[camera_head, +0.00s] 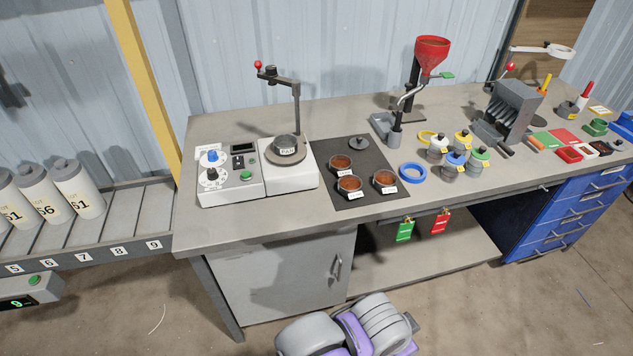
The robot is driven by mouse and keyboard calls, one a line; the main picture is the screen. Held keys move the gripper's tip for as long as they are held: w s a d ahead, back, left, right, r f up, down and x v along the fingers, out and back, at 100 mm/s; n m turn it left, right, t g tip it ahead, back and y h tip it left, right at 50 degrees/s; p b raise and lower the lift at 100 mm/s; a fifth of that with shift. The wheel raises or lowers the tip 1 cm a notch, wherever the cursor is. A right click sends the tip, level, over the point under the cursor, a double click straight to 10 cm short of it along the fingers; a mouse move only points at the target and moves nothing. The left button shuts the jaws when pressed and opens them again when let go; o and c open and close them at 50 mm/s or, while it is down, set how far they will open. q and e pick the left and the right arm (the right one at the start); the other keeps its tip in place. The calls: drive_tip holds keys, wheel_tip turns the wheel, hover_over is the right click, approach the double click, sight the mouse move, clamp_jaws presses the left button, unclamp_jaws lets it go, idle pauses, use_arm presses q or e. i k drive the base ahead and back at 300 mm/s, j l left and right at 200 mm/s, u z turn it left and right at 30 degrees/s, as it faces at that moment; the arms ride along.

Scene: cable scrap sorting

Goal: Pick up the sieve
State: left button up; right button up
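No thing here is clearly recognisable as the sieve. A round blue rim (412,173) lies on the bench at the right edge of the dark mat, and a yellow rim (427,137) lies farther back. I cannot tell whether either has a mesh. A dark round pan (287,144) with a "PAN" label sits on the white device with the control panel. Neither of my grippers is in view.
The dark mat (345,200) bears several dishes of brown grains and a dark lid (359,143). Several small lidded jars (453,162) stand right of the blue rim. A red funnel (432,52) on a stand rises behind.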

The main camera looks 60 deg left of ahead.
sight(349, 186)
drive_tip(key=u, duration=1.45)
